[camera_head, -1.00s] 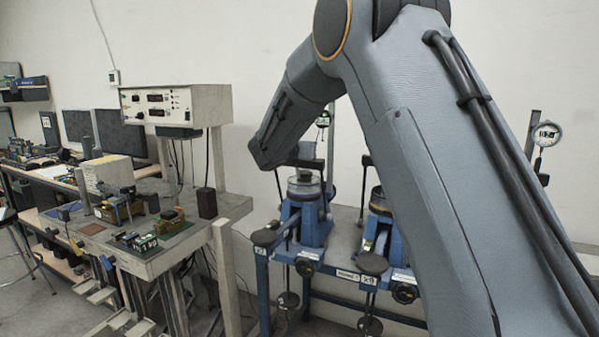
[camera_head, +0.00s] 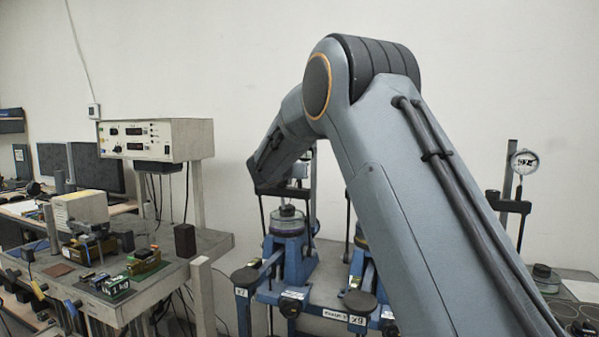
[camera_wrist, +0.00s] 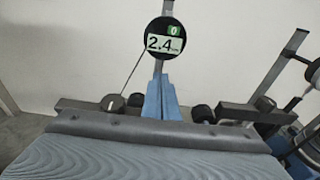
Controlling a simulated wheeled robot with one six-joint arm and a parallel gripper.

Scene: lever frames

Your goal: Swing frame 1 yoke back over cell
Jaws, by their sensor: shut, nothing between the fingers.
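Two blue lever frames stand in the head view, a left one (camera_head: 290,250) and one beside it (camera_head: 362,270), partly behind my arm. I cannot tell which is frame 1. The left frame has a dark yoke crossbar (camera_head: 284,192) on upright rods, above a round cell (camera_head: 287,220). A dial gauge (camera_wrist: 165,38) reading 2.4 shows in the wrist view. My gripper (camera_wrist: 160,98) appears there as pale blue fingers, closed together and empty, just below the gauge. In the head view it is hidden behind my arm.
A bench (camera_head: 165,278) with a white meter box (camera_head: 157,138) and small parts stands on the left. Another dial gauge (camera_head: 523,161) on a post stands at right. Round-ended lever arms (camera_head: 246,278) stick out in front of the frames. Plain wall lies behind.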

